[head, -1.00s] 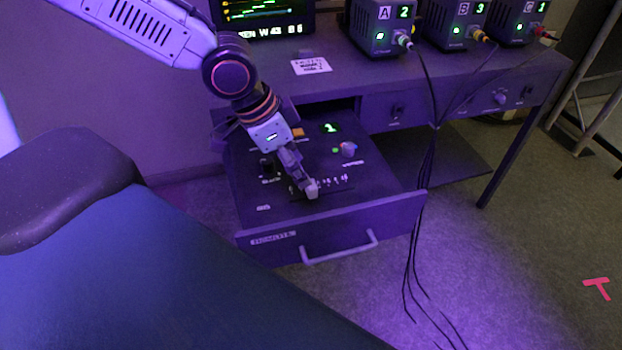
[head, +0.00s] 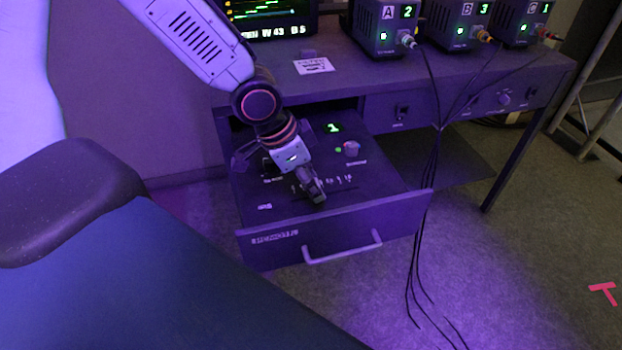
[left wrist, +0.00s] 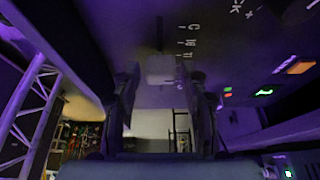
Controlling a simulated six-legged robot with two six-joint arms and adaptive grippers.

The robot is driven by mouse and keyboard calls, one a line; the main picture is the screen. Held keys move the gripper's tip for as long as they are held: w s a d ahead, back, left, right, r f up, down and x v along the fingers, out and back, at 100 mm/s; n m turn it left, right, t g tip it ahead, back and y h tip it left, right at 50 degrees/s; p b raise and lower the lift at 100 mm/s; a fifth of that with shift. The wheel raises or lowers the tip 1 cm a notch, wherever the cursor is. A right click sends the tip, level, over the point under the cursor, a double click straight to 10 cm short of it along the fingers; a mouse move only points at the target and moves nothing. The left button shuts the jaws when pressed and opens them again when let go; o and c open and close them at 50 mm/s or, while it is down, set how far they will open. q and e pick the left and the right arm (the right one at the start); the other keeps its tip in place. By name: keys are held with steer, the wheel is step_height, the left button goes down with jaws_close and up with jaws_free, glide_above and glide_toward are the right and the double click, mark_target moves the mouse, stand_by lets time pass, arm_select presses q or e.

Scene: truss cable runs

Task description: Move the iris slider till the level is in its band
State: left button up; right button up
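The open drawer's control panel (head: 255,190) carries a row of small white marks (head: 340,179). My left gripper (head: 317,196) is low over the front of this panel, beside the marks. In the left wrist view a pale slider knob (left wrist: 160,69) sits in a dark slot, between and slightly beyond the fingertips. My left gripper (left wrist: 162,82) is open there, with a gap on each side of the knob. The monitor (head: 268,18) shows coloured level lines and text, too small to read surely. My right gripper is not in view.
The panel also has a round knob (head: 351,149), a green light and a lit digit (head: 333,128). The drawer front has a handle (head: 343,247). Boxes A (head: 383,28), B and C stand on the desk, and their black cables (head: 421,215) hang right of the drawer.

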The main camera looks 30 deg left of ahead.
arm_select(q)
jaws_close()
stand_by(0.4)
steer(key=shift+w, duration=0.1)
steer(key=shift+w+d, duration=0.4)
steer(key=shift+o, duration=0.6)
jaws_free()
steer(key=shift+s+a, duration=0.15)
steer(key=shift+o, duration=0.9)
steer(key=v, duration=0.7)
steer(key=shift+r, duration=0.25)
